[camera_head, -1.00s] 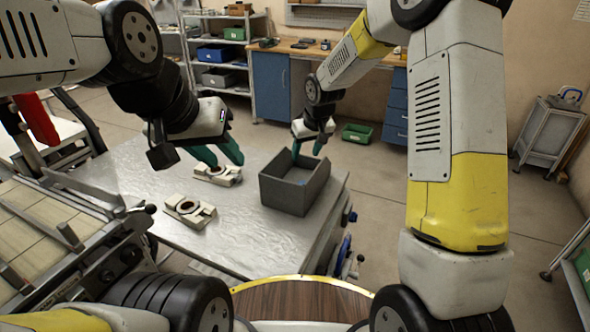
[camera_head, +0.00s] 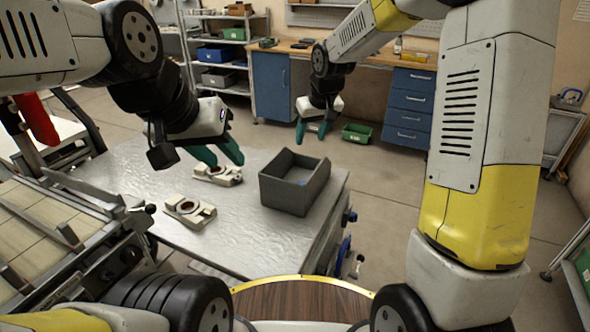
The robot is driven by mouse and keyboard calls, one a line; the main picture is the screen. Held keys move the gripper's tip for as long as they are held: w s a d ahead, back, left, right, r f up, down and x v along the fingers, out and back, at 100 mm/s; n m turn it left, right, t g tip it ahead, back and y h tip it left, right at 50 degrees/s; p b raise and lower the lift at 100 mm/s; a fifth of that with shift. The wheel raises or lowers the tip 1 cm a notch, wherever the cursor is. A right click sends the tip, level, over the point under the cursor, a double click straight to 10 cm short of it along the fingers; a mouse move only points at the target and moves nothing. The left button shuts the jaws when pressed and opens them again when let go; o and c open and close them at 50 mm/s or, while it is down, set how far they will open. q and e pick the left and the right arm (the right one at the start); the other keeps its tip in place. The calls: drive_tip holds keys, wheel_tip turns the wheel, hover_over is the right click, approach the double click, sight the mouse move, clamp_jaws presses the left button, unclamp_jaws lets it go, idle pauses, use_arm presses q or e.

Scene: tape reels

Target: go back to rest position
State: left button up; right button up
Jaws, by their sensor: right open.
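My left gripper (camera_head: 222,154) has green fingers spread apart and hangs above the metal table, near two beige fixtures. It holds nothing that I can see. My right gripper (camera_head: 312,132) has green fingers and is raised beyond the far edge of the dark grey box, clear of it, with nothing visible between the fingers. The grey open box (camera_head: 293,186) stands on the metal table (camera_head: 245,226). The nearer beige fixture (camera_head: 190,212) and the farther beige fixture (camera_head: 218,174) lie on the table left of the box.
A conveyor (camera_head: 40,230) with a metal rail runs along the left. A blue-cabinet workbench (camera_head: 272,86) and a shelf with bins (camera_head: 222,55) stand at the back. A green bin (camera_head: 357,132) sits on the floor. Open floor lies right of the table.

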drive_tip(key=s+d+r+m+t, duration=0.1)
drive_tip(key=s+d+r, duration=0.35)
drive_tip(key=s, duration=0.25)
drive_tip(key=s+d+r+m, duration=0.1)
drive_tip(key=s+d+r, duration=0.3)
drive_tip(key=s+r, duration=0.2)
drive_tip(key=s+d+m+t, duration=0.1)
drive_tip(key=s+d+m, duration=0.1)
drive_tip(key=s, duration=1.4)
drive_tip(key=shift+d+r, duration=0.3)
drive_tip(key=shift+d, duration=0.6)
drive_tip(key=shift+c, duration=1.3)
drive_tip(key=shift+w+a+y, duration=0.1)
drive_tip(key=shift+y, duration=0.2)
drive_tip(key=shift+c, duration=0.4)
